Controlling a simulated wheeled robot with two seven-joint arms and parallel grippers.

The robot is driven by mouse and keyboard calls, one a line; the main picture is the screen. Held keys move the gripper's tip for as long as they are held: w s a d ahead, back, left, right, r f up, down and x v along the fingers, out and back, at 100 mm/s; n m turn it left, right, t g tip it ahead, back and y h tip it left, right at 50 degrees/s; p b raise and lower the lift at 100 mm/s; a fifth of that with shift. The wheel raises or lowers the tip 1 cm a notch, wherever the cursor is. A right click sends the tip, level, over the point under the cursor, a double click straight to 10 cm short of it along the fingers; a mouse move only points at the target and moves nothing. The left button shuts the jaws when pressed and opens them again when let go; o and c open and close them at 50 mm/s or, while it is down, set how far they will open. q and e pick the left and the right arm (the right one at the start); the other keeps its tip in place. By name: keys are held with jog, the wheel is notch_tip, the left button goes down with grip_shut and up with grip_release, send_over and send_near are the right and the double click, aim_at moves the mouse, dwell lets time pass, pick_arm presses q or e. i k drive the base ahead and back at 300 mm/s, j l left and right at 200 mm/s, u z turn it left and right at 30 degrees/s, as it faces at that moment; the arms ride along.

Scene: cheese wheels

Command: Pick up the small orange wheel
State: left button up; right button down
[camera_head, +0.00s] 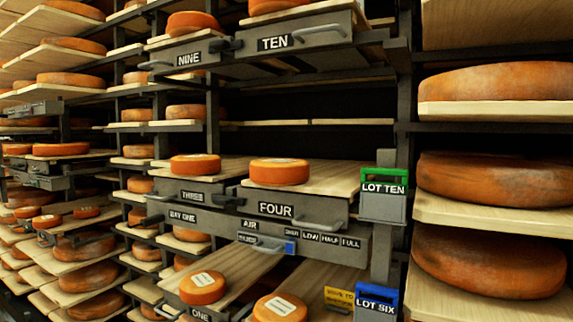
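Several small orange wheels are in view, and I cannot tell which one the task means. One small orange wheel (279,172) sits on the wooden board above the FOUR label. Another small orange wheel (195,165) sits on the board above THREE. Lower down, a small orange wheel with a pale label (202,288) lies on the pulled-out board marked ONE. A second labelled wheel (280,308) lies to its right, cut by the bottom edge. Neither of my grippers is in view.
Large brown wheels (495,181) fill the right-hand shelves. A green LOT TEN box (384,190) and a blue LOT SIX box (376,302) stand at the right of the drawers. Drawers TEN (276,43) and NINE jut out above. Board FOUR is bare right of its wheel.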

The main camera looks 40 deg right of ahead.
aim_at(193, 165)
jog(key=z, duration=0.75)
